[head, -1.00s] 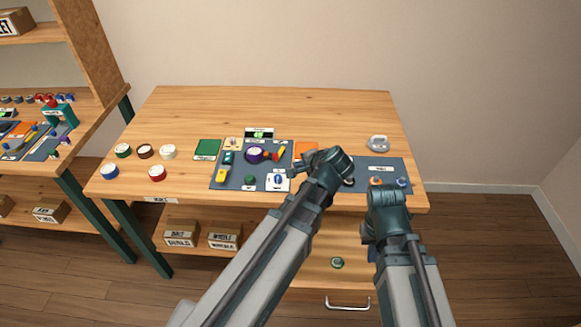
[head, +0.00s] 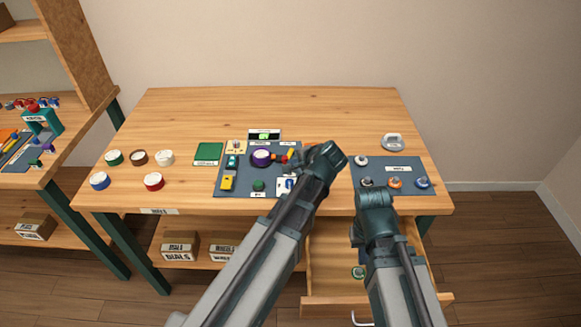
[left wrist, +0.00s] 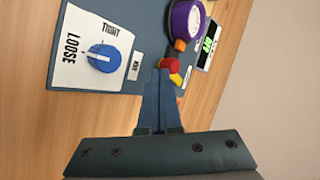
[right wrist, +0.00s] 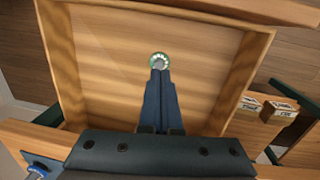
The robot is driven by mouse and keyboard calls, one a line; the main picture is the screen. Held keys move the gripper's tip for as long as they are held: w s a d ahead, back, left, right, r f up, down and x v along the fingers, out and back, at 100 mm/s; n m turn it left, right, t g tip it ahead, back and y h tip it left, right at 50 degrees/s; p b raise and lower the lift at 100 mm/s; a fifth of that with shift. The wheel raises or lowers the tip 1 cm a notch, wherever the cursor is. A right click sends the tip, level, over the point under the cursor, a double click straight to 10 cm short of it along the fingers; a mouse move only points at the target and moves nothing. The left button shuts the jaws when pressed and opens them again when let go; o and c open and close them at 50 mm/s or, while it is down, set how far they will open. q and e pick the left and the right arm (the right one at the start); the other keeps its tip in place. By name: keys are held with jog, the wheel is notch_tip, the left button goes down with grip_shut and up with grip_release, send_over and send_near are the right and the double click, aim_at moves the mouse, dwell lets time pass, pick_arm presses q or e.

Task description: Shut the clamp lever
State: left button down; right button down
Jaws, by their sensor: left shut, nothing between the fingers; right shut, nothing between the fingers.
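The clamp (head: 276,157) sits beside a purple round body with a white face (head: 262,158) on the dark mat; its lever (head: 290,154) is red and yellow. In the left wrist view the purple body (left wrist: 187,20) has an orange piece, and the red and yellow lever (left wrist: 171,66) is just beyond my left fingertips. My left gripper (left wrist: 160,74) is shut and empty, very close to the lever; I cannot tell whether they touch. My right gripper (right wrist: 160,72) is shut and empty, pointing down over the open drawer, with a green-rimmed dial (right wrist: 160,61) under its tips.
A blue knob (left wrist: 103,57) on a LOOSE/TIGHT card lies near my left gripper. A small display (head: 265,135) stands behind the clamp. A second mat (head: 400,170) with several small parts lies right. Several round pots (head: 153,181) stand left. The drawer (head: 325,240) juts out in front.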

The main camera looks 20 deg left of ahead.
pick_arm(q)
jog(key=shift+w+a, duration=0.3)
jog(key=shift+w, duration=0.05)
pick_arm(e)
jog(key=shift+w+a, duration=0.1)
jog(key=shift+a, duration=0.25)
pick_arm(q)
jog(key=shift+w+a, duration=0.1)
jog(key=shift+a, duration=0.55)
jog(key=shift+a+r, duration=0.1)
jog(key=shift+a, duration=0.25)
pick_arm(e)
jog(key=shift+d, duration=0.15)
pick_arm(q)
jog(key=shift+d, duration=0.15)
